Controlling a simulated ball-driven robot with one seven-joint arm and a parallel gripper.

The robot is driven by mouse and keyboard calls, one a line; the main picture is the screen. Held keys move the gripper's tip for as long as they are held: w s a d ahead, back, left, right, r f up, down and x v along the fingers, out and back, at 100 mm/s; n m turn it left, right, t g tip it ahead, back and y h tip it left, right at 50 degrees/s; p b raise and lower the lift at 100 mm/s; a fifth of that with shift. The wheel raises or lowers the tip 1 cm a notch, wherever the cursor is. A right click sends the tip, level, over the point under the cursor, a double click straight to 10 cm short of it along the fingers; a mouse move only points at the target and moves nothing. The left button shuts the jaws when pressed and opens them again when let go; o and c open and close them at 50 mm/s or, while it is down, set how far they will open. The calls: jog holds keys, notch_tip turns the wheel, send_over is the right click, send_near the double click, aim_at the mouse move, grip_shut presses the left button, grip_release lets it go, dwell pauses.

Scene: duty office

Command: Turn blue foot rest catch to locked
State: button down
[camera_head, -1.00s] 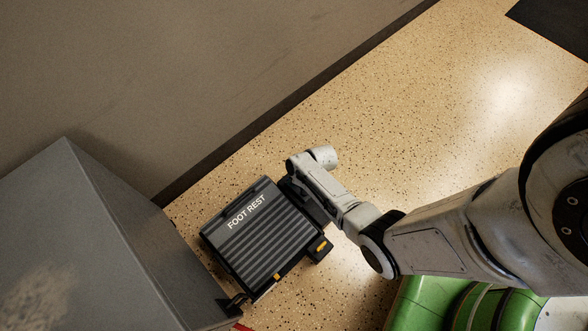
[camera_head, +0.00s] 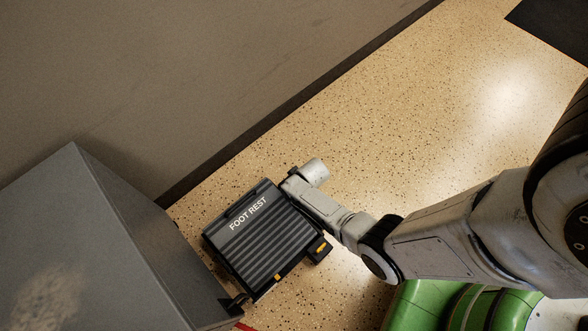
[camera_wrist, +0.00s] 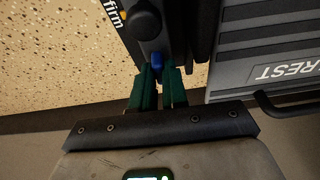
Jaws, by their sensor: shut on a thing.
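The foot rest (camera_head: 262,243) is a dark ribbed platform on the floor, lettered "FOOT REST". Part of it shows at the right of the wrist view (camera_wrist: 265,50). The blue catch (camera_wrist: 157,61) is a small blue piece below a round black knob (camera_wrist: 143,22) on the foot rest's side. My gripper (camera_wrist: 159,75) has green fingers, shut on the blue catch, which is mostly hidden between the tips. In the head view my wrist covers the gripper and the catch at the foot rest's upper right edge.
A grey cabinet (camera_head: 80,235) stands close to the foot rest's left. An orange-marked block (camera_head: 320,250) sticks out at its lower right side. A dark bar (camera_wrist: 290,108) runs near the fingers. The speckled floor (camera_head: 400,130) to the upper right is clear.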

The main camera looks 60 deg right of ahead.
jog(key=c, duration=1.2)
grip_release()
jog(key=shift+o, duration=0.2)
jog(key=p+v, duration=0.6)
jog(key=v, duration=0.4)
jog(key=shift+r+p, duration=0.35)
jog(key=shift+p, duration=0.05)
jog(key=shift+s, duration=0.1)
